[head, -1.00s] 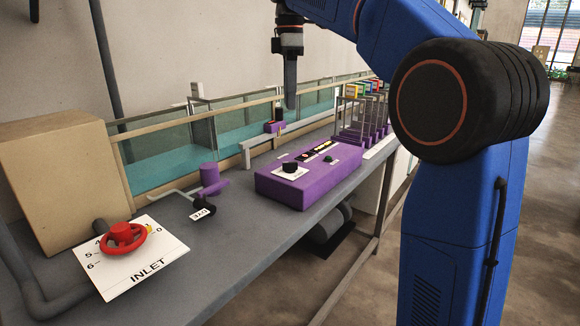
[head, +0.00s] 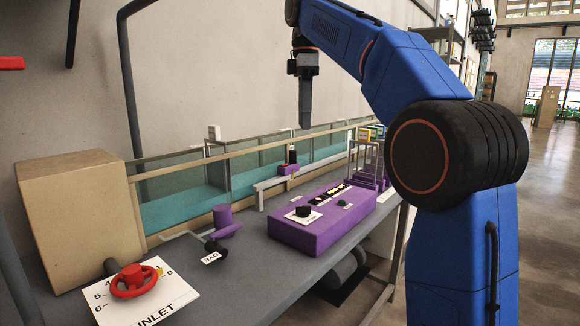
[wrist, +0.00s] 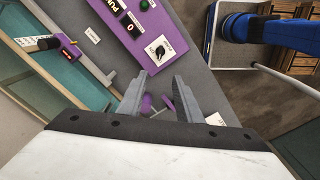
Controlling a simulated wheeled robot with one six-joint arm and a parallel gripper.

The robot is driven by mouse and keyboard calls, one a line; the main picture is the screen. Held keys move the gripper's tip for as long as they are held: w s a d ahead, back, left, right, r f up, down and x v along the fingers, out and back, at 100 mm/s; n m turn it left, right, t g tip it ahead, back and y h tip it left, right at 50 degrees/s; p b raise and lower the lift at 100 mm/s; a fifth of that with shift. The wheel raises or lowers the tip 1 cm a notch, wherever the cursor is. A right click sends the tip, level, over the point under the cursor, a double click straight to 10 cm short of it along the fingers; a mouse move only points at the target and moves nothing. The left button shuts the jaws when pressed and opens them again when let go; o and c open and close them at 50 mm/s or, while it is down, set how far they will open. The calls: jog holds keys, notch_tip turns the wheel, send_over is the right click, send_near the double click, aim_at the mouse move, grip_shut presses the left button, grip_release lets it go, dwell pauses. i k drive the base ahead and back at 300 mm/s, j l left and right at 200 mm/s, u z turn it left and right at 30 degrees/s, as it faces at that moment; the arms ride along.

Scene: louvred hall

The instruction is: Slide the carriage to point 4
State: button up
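The carriage (head: 289,169) is a small purple block with a dark upright post, sitting on the pale rail along the glass-sided water channel. It also shows in the wrist view (wrist: 69,46) at upper left. No point numbers are readable along the rail. My gripper (head: 305,124) hangs pointing down, above and apart from the carriage and the bench. In the wrist view my gripper (wrist: 158,84) has its two grey fingers apart with nothing between them.
A purple control box (head: 322,218) with a black knob lies on the grey bench (head: 245,262). A purple valve (head: 222,218) and a red inlet handwheel (head: 134,281) are at left. Glass walls and a top bar (head: 262,147) border the channel.

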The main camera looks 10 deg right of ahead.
aim_at(295, 167)
jog(key=i+l, duration=0.1)
jog(key=i, duration=0.45)
jog(key=i+l, duration=0.15)
jog(key=i, duration=0.35)
